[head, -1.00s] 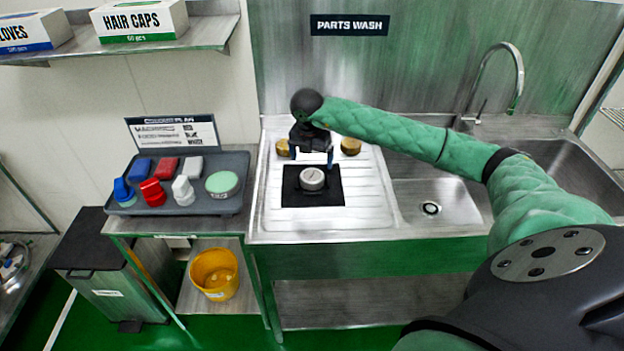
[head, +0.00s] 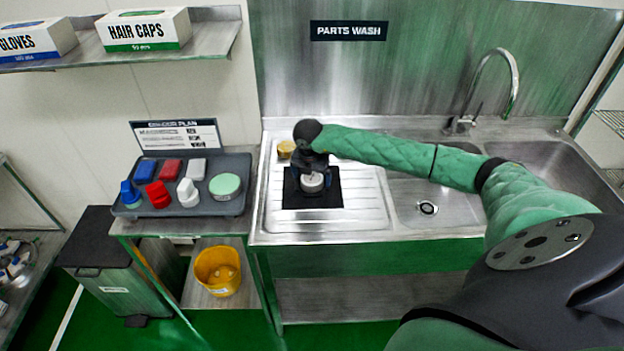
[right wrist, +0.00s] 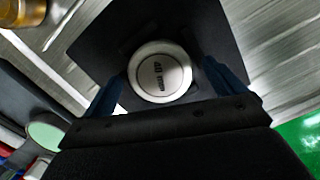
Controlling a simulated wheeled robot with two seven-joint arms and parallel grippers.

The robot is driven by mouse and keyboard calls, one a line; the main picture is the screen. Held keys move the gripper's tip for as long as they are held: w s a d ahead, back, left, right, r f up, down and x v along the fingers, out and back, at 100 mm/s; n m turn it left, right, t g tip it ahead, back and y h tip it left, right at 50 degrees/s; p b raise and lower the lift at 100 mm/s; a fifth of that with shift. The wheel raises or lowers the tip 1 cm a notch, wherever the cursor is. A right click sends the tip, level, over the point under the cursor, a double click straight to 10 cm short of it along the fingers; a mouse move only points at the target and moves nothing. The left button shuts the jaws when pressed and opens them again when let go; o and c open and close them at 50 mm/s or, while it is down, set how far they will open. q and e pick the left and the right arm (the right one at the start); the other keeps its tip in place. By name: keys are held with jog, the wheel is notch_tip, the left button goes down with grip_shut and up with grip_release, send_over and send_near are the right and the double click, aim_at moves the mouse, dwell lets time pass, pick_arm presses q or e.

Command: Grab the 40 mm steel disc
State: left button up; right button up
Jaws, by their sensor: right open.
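The steel disc (head: 313,182) sits on a black mat (head: 328,200) on the sink's drainboard. In the right wrist view the disc (right wrist: 160,72) is round and pale, with dark marking on its top that reads as 40 mm, upside down. My right gripper (head: 313,180) is over the mat at the disc, pointing down. In the right wrist view its two blue fingers (right wrist: 163,85) stand open, one on each side of the disc, with visible gaps. I cannot tell how far above the mat the fingertips are. My left gripper is not in view.
A brass-coloured piece (head: 286,149) stands on the drainboard behind the mat. A grey tray (head: 238,206) with brushes, blocks and a green-topped round tub is at left. Sink basins and a tap (head: 510,85) are at right. The drainboard right of the mat is clear.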

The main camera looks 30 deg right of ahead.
jog(key=shift+c, duration=0.4)
jog(key=c, duration=1.3)
jog(key=shift+o, duration=0.2)
